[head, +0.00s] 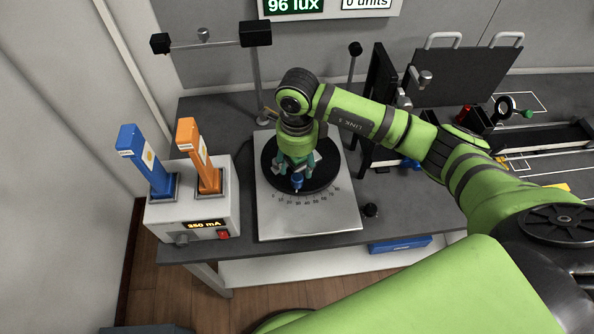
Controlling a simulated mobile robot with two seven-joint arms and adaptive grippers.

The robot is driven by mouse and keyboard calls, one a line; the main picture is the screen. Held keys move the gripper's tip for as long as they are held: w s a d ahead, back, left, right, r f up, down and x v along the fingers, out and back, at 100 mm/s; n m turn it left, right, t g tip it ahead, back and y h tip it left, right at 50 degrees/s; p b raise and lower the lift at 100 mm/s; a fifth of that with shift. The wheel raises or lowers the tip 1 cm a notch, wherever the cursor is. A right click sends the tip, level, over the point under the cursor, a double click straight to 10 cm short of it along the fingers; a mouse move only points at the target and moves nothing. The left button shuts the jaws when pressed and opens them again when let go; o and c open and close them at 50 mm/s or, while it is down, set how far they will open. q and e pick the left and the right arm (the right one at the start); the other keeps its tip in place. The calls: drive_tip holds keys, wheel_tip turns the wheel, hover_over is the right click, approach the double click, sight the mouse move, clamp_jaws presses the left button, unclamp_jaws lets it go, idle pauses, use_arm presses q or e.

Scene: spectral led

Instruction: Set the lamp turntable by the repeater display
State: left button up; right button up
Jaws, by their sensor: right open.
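The lamp turntable (265,178) is a black disc on a pale metal plate (310,221) with a printed angle scale. A small blue part (297,184) shows on the disc near its front. My right gripper (296,172) is over the disc, pointing down, with teal fingers open around or just above the middle; the contact is hidden by the wrist. The repeater display (294,6) is at the top, reading 96 lux, with a 0 units panel (366,3) beside it. My left gripper is not in view.
A power box (192,218) with blue (146,160) and orange (199,157) upright pieces stands left, its readout showing 250 mA. Black stands and a dark panel (462,75) are to the right. A blue drawer or box (400,244) sits below the bench's front edge.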

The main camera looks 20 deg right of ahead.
wheel_tip(320, 180, up, 6)
drive_tip(key=shift+r, duration=0.2)
idle(1.3)
